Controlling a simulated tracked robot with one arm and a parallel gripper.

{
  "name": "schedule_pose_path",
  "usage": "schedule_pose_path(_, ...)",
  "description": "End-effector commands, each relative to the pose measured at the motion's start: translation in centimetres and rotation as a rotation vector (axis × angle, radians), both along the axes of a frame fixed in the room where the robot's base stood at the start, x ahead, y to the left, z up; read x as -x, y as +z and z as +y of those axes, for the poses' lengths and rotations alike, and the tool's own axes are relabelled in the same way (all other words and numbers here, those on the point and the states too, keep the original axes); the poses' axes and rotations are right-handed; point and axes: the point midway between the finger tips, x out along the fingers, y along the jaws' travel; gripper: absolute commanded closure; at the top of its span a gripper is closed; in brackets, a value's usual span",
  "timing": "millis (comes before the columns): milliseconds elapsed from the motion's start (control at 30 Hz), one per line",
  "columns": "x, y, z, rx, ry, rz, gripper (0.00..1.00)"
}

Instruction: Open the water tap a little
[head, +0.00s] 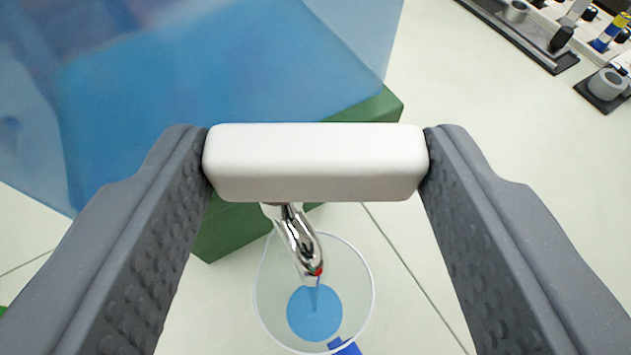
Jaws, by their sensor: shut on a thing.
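My gripper (317,162) is shut on a white, rounded bar, the tap handle (317,165), with one grey finger at each end. The bar lies level across the picture. Below it shows the chrome spout of the water tap (298,240), angled down to the right, with a red mark near its tip. The rest of the tap is hidden behind the handle. Under the spout stands a clear cup (262,290) with a round patch of blue water (314,318) at its bottom. A thin bluish streak shows between spout tip and water.
A large translucent tank with blue liquid (220,70) fills the upper left, beside a green block (235,228). A blue object (345,347) is partly seen at the cup's lower edge. Dark trays with small parts (530,35) lie at upper right. The pale surface at right is clear.

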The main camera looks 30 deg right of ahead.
Motion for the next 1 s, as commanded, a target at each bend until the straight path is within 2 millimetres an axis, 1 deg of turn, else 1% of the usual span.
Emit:
schedule_pose_path(67, 0.0, -0.1, 0.1, 0.0, 0.001, 0.001, 0.7)
schedule_pose_path(100, 0.0, -0.1, 0.1, 0.0, 0.001, 0.001, 0.39)
schedule_pose_path(133, 0.0, -0.1, 0.1, 0.0, 0.001, 0.001, 0.31)
schedule_pose_path(167, 0.0, 0.0, 0.1, 0.0, 0.001, 0.001, 0.25)
schedule_pose_path(567, 0.3, 0.1, 0.2, 0.0, 0.001, 0.0, 0.25)
schedule_pose_path(767, 1.7, 1.1, 1.2, 0.001, 0.001, -0.004, 0.25)
schedule_pose_path(900, 3.1, 1.5, 2.2, 0.0, 0.001, 0.0, 0.25)
schedule_pose_path(1000, 4.1, 2.2, 2.8, 0.002, 0.001, -0.004, 0.25)
